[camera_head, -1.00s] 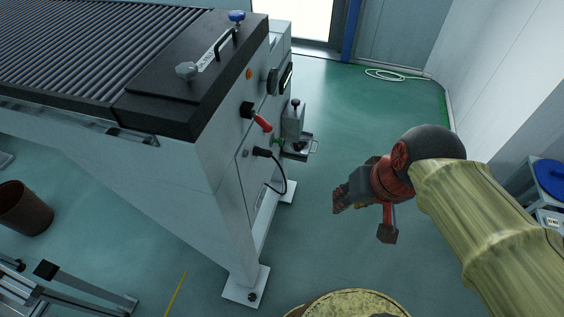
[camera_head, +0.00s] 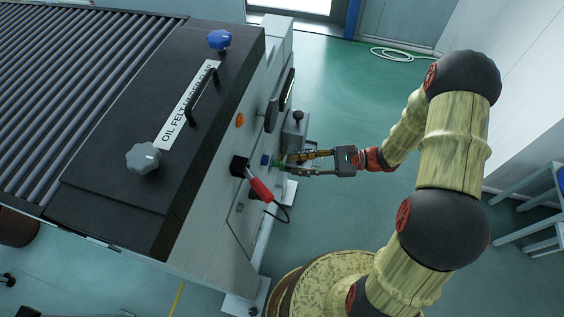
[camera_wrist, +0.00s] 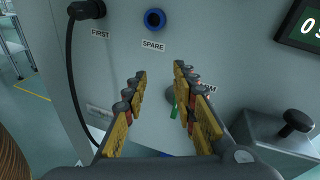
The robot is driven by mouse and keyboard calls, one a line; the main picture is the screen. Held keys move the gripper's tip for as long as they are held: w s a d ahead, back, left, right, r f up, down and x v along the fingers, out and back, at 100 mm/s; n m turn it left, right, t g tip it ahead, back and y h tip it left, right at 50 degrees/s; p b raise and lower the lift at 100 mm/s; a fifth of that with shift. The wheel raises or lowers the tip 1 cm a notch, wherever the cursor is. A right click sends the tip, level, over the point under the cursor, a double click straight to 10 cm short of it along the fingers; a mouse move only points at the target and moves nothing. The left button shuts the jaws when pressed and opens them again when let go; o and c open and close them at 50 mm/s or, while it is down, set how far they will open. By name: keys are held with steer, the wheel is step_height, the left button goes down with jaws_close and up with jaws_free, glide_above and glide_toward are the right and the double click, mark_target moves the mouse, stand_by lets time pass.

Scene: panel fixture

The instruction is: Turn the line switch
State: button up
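A red-handled lever (camera_head: 260,188) on a black mount (camera_head: 239,166) sticks out of the machine's side panel and slants down right. No label naming the line switch is readable, so I cannot tell whether this is it. My gripper (camera_head: 288,163) is at the panel, right of the lever; it also shows in the wrist view (camera_wrist: 160,82). A small green part (camera_wrist: 174,104) shows beside the right finger, partly hidden, next to a label ending in "M". Contact with it cannot be told.
A grey box with a black knob (camera_wrist: 297,121) stands right of the fingers, below a display (camera_wrist: 300,24).

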mark_target(282, 163)
step_height(282, 163, down, 7)
steer(key=w+d+m+t, duration=0.2)
steer(key=m+t, duration=0.3)
steer(key=shift+y, duration=0.4)
steer(key=shift+b+x, duration=0.55)
steer(key=shift+x, duration=3.35)
steer(key=shift+r, duration=0.15)
steer(key=shift+c, duration=0.4)
jaws_close()
